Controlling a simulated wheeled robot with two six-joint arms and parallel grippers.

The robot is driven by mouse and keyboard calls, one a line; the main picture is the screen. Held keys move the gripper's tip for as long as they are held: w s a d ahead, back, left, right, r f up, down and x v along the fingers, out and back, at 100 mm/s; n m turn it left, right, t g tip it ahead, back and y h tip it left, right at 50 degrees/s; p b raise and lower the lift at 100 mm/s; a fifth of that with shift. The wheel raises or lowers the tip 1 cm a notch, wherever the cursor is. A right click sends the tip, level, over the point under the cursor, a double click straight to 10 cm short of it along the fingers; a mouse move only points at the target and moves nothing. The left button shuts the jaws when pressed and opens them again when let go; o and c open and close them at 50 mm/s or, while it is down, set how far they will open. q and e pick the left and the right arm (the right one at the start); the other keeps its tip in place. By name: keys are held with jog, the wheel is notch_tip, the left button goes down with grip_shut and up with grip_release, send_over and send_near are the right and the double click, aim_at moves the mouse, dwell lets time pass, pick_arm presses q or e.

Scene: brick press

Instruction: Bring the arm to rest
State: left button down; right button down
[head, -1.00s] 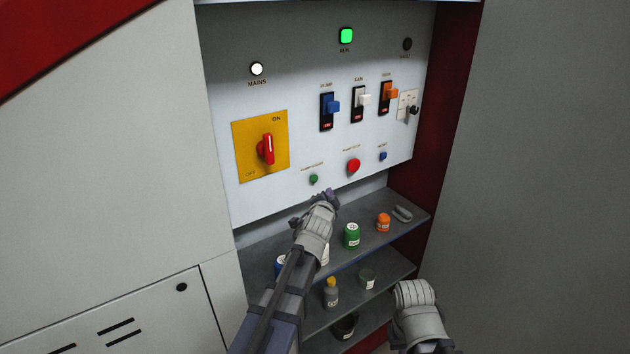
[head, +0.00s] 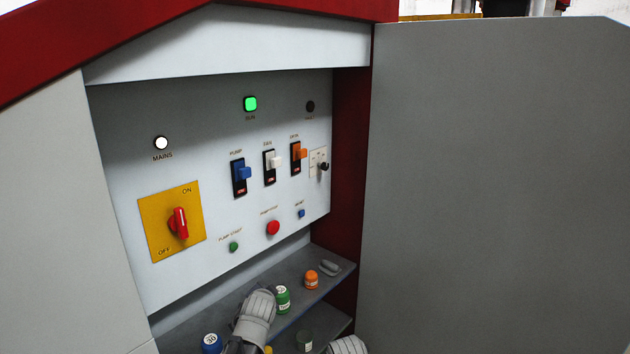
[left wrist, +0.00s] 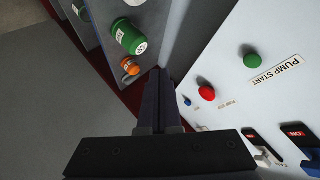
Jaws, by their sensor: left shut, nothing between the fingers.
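My left arm rises from the bottom of the head view, its grey wrist part covering some of the shelf; its fingers are hidden there. In the left wrist view my left gripper (left wrist: 160,78) is shut and empty, its dark fingers together, with the panel to the right and shelf jars to the left. The control panel (head: 125,200) has a red rotary handle (head: 178,222) on a yellow plate, a lit green lamp (head: 250,104) and a lit white lamp (head: 161,143). Of my right arm only a grey link shows at the bottom edge; its gripper is out of view.
A large grey door (head: 500,190) fills the right. The red frame (head: 352,160) edges the recess.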

pick_arm(q)
jog(key=s+d+f+n+g, duration=0.1)
jog(key=s+d+f+g, duration=0.2)
jog(key=s, duration=0.6)
jog(key=s+d+f+n+g, duration=0.1)
jog(key=s+d+f+g, duration=0.3)
jog(key=s, duration=0.6)
jog(key=s+d+f+n+g, duration=0.2)
jog(key=s+d+f+g, duration=0.1)
jog(key=s, duration=0.7)
jog(key=shift+d+f+g+h, duration=0.15)
jog(key=shift+d+g+h, duration=0.15)
jog(key=shift+d+g, duration=0.45)
